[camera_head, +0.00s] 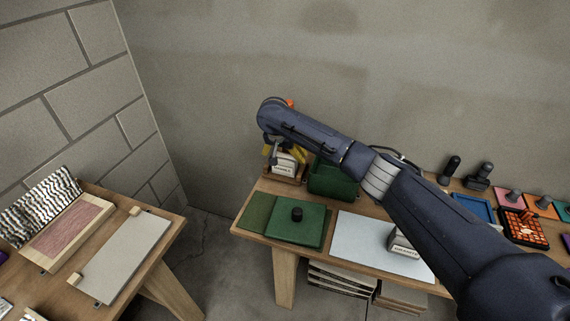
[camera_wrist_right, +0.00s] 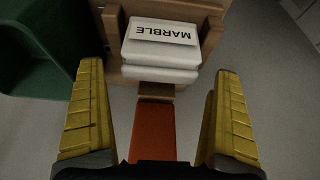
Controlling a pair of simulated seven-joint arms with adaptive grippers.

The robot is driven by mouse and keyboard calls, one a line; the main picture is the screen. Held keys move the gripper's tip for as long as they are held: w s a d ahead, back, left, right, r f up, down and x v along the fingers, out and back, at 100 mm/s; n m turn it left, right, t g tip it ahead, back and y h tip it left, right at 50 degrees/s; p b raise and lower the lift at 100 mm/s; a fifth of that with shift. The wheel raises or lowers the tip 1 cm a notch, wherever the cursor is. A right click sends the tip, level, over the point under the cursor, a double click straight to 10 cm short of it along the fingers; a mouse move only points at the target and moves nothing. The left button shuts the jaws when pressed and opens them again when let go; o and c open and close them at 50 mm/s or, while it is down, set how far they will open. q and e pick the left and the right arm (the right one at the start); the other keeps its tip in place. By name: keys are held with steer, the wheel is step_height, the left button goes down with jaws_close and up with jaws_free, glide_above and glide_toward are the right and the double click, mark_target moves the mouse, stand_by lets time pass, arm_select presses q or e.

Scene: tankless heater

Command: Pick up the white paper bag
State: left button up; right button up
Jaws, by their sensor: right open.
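A white paper bag labelled "MARBLE" (camera_wrist_right: 160,62) lies in a wooden holder (camera_wrist_right: 112,28) in the right wrist view. In the head view this white bag (camera_head: 284,168) sits in its holder at the back left of the far table, partly hidden by my right gripper (camera_head: 284,153). In the wrist view my right gripper (camera_wrist_right: 160,70) is open, with yellow fingers on either side of the bag and gaps between them and it. My left gripper is not in view.
A green bin (camera_head: 333,180) stands right beside the holder. A second white labelled block or bag (camera_head: 402,246) is on a pale board (camera_head: 365,235). A green mat (camera_head: 308,222) with a dark knob lies in front. An orange-red strip (camera_wrist_right: 154,128) extends below the bag.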

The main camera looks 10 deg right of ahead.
steer(key=shift+x, duration=0.95)
steer(key=c, duration=1.3)
